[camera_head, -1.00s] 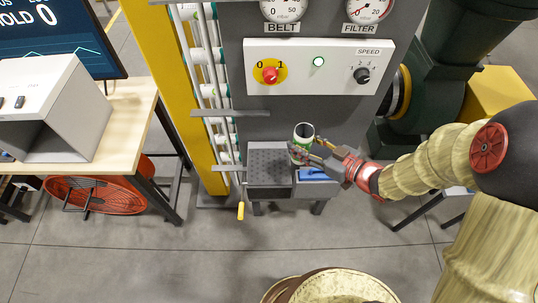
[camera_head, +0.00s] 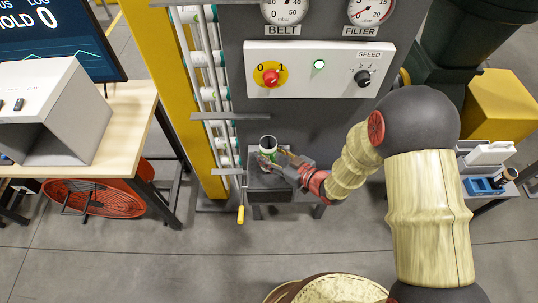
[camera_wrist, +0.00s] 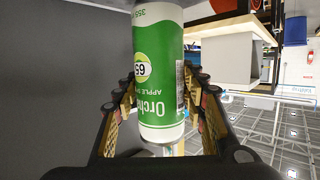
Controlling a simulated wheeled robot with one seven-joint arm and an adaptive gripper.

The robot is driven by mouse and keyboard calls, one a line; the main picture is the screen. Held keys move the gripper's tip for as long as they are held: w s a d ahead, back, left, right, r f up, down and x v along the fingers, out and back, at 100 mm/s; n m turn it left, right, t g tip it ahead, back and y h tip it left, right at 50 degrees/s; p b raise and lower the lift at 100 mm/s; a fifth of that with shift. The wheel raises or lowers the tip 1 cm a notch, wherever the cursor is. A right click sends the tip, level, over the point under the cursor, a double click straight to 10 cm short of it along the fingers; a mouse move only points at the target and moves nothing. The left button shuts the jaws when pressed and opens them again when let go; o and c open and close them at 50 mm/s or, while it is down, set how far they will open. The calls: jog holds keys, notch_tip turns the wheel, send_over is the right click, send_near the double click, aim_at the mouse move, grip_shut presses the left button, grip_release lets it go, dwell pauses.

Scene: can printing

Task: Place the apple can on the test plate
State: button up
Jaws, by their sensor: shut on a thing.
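I cannot tell whether the can's base touches the plate.
A yellow-handled lever (camera_head: 240,213) hangs at the stand's left. A wooden table (camera_head: 130,125) with a grey box is on the left. The floor in front is clear.

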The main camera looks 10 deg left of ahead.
jog(key=shift+f, duration=0.65)
jog(key=shift+f, duration=0.1)
jog(key=shift+o, duration=1.3)
jog(key=shift+f, duration=0.1)
jog(key=o, duration=0.5)
jog(key=shift+d+r, duration=0.3)
jog(key=v, duration=1.1)
jog(key=shift+s+d+r, duration=0.15)
jog(key=shift+s, duration=0.15)
